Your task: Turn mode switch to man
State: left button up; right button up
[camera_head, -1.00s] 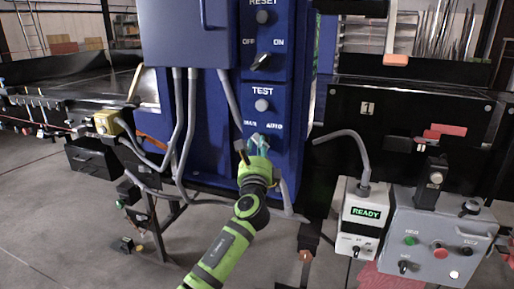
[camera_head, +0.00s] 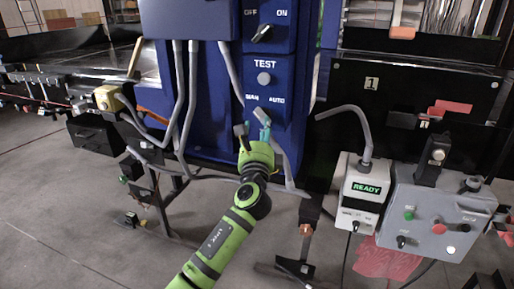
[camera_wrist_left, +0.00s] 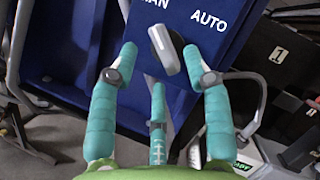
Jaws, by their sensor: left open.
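The mode switch (camera_head: 262,114) is a pale grey knob on the blue panel, below the MAN and AUTO labels. In the left wrist view the knob (camera_wrist_left: 165,50) sits between the turquoise fingertips, its bar slanting from upper left to lower right. Which end is the pointer is unclear. My left gripper (camera_head: 252,129) is in front of and just below the switch. In the wrist view the left gripper (camera_wrist_left: 160,52) has its fingers spread, with gaps to either side of the knob. My right gripper is not in view.
Above the switch are the TEST button (camera_head: 264,78) and a black OFF/ON switch (camera_head: 263,33). Grey conduits (camera_head: 188,95) run down the panel on the left. At right are a READY box (camera_head: 362,197) and a grey control box (camera_head: 435,215).

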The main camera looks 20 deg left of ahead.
pick_arm(q)
jog(key=v, duration=0.8)
notch_tip(320, 180, down, 24)
jog(key=n+g+h, duration=0.3)
jog(key=g, duration=0.2)
jog(key=s+f+n+g, duration=0.2)
jog(key=s+f, duration=0.2)
jog(key=f, duration=0.4)
jog(key=s+a+f+n+g+h, duration=0.15)
jog(key=s+f, duration=0.25)
jog(key=f, duration=0.4)
jog(key=s+f+n+g, duration=0.2)
jog(key=s+f, duration=0.2)
jog(key=f, duration=0.4)
jog(key=s+f+n+g, duration=0.55)
jog(key=s+f, duration=0.95)
jog(key=s, duration=0.5)
jog(key=s+a+f+n+g, duration=0.1)
jog(key=s+f+n, duration=0.2)
jog(key=s, duration=0.8)
jog(key=s+a+f+n+g, duration=0.1)
jog(key=s+f+n+g, duration=0.1)
jog(key=s, duration=0.9)
jog(key=shift+s+f+n+h, duration=0.3)
jog(key=shift+f+n+h, duration=0.15)
jog(key=shift+f+n, duration=0.5)
